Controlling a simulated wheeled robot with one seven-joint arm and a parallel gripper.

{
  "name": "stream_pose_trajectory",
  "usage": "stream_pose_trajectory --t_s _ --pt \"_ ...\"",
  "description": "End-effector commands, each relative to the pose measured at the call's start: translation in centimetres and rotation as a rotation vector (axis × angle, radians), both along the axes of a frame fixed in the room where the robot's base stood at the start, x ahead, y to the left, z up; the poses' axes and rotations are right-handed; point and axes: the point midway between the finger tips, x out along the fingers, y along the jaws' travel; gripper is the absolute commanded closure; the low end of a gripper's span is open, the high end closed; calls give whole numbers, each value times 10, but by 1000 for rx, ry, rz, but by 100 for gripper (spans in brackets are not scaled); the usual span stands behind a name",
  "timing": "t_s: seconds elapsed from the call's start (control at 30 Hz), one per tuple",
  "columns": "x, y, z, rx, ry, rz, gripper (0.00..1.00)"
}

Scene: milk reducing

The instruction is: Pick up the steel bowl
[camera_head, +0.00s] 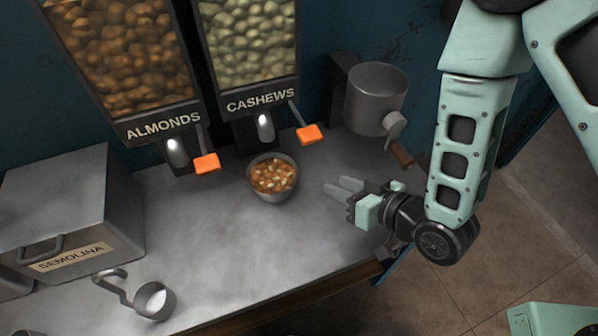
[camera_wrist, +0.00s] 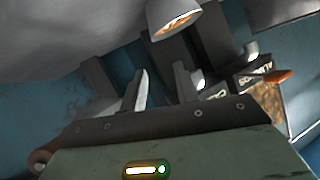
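The steel bowl (camera_head: 271,195), filled with brown and pale nuts, stands upright on the grey counter below the cashews dispenser. In the wrist view the bowl (camera_wrist: 170,17) shows at the top edge, partly cut off, beyond the fingertips. My gripper (camera_head: 343,188) is to the right of the bowl, fingers pointing left towards it, with a clear gap between. In the wrist view the two fingers of my gripper (camera_wrist: 163,80) stand apart with nothing between them.
Almonds (camera_head: 130,60) and cashews (camera_head: 250,50) dispensers with orange levers stand behind the bowl. A semolina box (camera_head: 70,205) and a scoop (camera_head: 152,300) are at left. The counter's middle is clear.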

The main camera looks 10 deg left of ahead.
Motion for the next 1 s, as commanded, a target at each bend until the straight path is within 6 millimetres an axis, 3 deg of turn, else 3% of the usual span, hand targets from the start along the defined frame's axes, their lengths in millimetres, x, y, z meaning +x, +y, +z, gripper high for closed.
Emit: stream_pose_trajectory --t_s 0.57,1.0 --pt "13 17 -19 33 -21 -4 69" --pt "61 80 -44 32 -17 -4 69"
